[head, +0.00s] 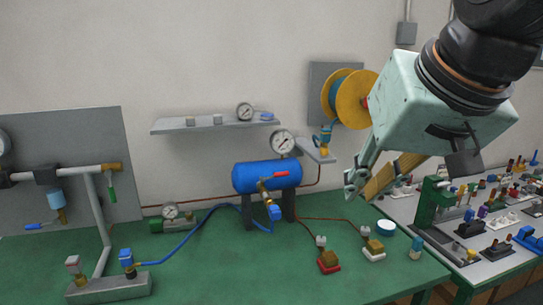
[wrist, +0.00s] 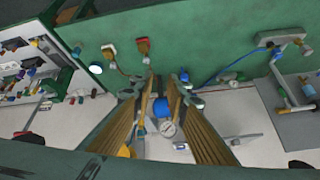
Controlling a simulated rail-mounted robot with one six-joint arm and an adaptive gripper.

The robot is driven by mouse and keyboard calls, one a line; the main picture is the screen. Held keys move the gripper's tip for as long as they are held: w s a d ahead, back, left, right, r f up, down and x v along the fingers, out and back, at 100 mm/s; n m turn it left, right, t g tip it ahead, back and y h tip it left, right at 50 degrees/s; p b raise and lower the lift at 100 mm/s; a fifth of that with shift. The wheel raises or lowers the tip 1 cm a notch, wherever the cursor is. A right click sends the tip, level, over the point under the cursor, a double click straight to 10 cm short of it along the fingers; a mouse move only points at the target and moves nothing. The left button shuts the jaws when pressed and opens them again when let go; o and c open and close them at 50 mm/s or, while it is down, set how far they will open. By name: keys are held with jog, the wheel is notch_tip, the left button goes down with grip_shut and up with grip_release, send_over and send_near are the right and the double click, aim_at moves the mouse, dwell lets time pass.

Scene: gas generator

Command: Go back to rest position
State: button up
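My gripper (head: 360,186) hangs in the air at the right of the head view, below the pale green wrist housing. It appears in front of the wall and to the right of the blue tank (head: 267,176). In the wrist view my gripper (wrist: 161,88) shows two ribbed, wood-coloured fingers with a gap between them. It is open and I see nothing held. The blue tank (wrist: 160,107) and its gauge (wrist: 167,129) show through the gap, farther away. The wrist view is roughly upside down compared with the head view.
The green workbench (head: 340,270) carries a pipe stand (head: 100,230) at left and two small valves (head: 328,262) (head: 374,250) near the front right. A yellow hose reel (head: 355,97) and a grey shelf (head: 215,124) are on the wall. A crowded table (head: 395,208) stands at right.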

jog(key=s+d+f+g, duration=0.1)
jog(key=s+d+f, duration=0.1)
jog(key=s+f, duration=0.3)
jog(key=s+d+f+g+h+b, duration=0.1)
jog(key=s+f, duration=0.5)
jog(key=s, duration=0.7)
jog(key=shift+s+d+f+g, duration=0.2)
jog(key=shift+s+d+g, duration=0.3)
jog(key=shift+d, duration=0.55)
